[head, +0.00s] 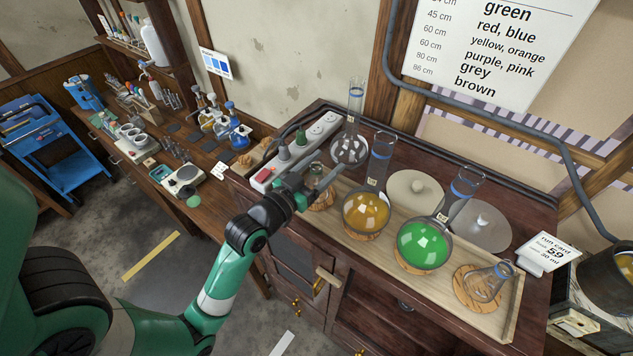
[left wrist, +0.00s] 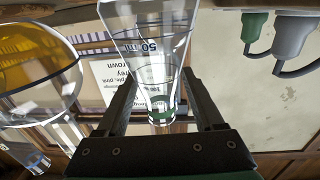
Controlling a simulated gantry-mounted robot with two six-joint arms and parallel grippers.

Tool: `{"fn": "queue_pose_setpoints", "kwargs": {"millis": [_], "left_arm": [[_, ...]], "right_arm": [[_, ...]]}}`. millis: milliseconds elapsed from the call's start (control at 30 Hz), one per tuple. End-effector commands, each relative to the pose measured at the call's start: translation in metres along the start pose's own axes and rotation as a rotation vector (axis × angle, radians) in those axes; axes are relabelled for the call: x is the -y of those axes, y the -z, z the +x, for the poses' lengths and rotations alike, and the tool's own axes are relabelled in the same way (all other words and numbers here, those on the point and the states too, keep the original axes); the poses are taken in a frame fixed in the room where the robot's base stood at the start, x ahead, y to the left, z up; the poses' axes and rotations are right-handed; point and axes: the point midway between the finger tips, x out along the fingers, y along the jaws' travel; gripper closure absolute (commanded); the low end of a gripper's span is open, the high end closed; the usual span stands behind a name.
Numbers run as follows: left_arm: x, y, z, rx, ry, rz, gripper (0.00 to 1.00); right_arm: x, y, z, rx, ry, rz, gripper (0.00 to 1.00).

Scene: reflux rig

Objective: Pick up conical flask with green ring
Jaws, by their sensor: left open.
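The conical flask with the green ring (left wrist: 152,45) stands between the fingers of my left gripper (left wrist: 160,85) in the left wrist view, where it appears upside down. Its green ring (left wrist: 160,113) is near the mouth. The two dark fingers are open, one on each side of the neck; I cannot tell whether either touches the glass. In the head view my left gripper (head: 308,181) is at the left end of the wooden tray (head: 369,247), and it partly hides the flask (head: 318,170). My right gripper is not in view.
A round flask of orange liquid (head: 366,211) and one of green liquid (head: 424,244) stand just right of my left gripper. A conical flask with a blue ring (head: 487,283) is at the tray's right end. A power strip (head: 303,144) with plugs lies behind the gripper.

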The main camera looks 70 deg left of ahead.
Motion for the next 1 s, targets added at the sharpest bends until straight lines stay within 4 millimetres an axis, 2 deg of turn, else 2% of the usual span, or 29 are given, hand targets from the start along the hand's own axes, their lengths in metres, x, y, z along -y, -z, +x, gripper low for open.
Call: {"fn": "queue_pose_setpoints", "kwargs": {"millis": [67,267,600,667,1000], "left_arm": [[-0.0002,0.0004,0.0056,0.000,0.000,0.000,0.31],[-0.0003,-0.0005,0.0059,0.000,0.000,0.001,0.31],[-0.0002,-0.0005,0.0057,0.000,0.000,0.000,0.92],[-0.0003,-0.0005,0.0057,0.000,0.000,0.000,1.00],[-0.0003,0.0004,0.0057,-0.001,0.000,0.001,1.00]], "right_arm": [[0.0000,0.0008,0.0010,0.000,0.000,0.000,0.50],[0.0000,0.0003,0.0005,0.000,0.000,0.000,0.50],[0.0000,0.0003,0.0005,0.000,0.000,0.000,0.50],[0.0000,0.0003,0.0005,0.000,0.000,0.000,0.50],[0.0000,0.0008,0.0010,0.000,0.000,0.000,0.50]]}}
